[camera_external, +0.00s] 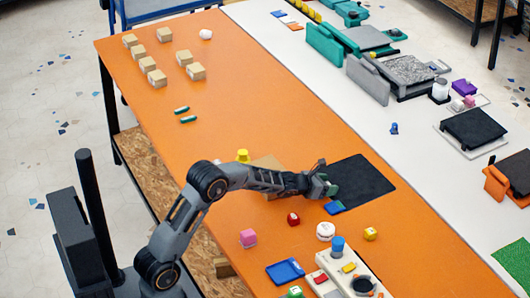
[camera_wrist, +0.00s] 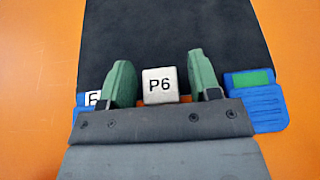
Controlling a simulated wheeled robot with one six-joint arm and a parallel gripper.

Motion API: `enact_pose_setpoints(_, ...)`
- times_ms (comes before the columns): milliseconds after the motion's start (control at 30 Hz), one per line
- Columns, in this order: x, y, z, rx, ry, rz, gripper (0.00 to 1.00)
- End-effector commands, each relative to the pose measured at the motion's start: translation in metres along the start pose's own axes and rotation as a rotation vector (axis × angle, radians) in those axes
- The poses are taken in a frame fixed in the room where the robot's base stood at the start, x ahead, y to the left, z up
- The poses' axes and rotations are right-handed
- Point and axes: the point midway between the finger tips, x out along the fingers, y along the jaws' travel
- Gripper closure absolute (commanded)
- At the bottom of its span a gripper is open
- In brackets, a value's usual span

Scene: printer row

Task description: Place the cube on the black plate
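The black plate (camera_external: 358,182) lies flat on the orange table, and it fills the upper middle of the wrist view (camera_wrist: 190,40). A pale cube (camera_wrist: 160,85) marked "P6" shows in the wrist view near the plate's near edge, between the two green fingers of my gripper (camera_wrist: 163,84). A gap shows on each side of the cube, so the fingers look open and not touching it. In the external view my gripper (camera_external: 329,187) is low at the plate's left edge and hides the cube. Whether the cube rests fully on the plate is unclear.
A blue item (camera_external: 334,208) lies beside the plate, close to my gripper. Cardboard boxes (camera_external: 195,72) stand at the far left; the table's middle is mostly clear.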

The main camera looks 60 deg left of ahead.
Motion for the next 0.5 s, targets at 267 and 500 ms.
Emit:
enact_pose_setpoints(267, -0.001, 0.000, 0.001, 0.000, 0.000, 0.000, 0.41)
enact_pose_setpoints(500, -0.025, 0.000, 0.003, 0.000, -0.001, 0.001, 0.41)
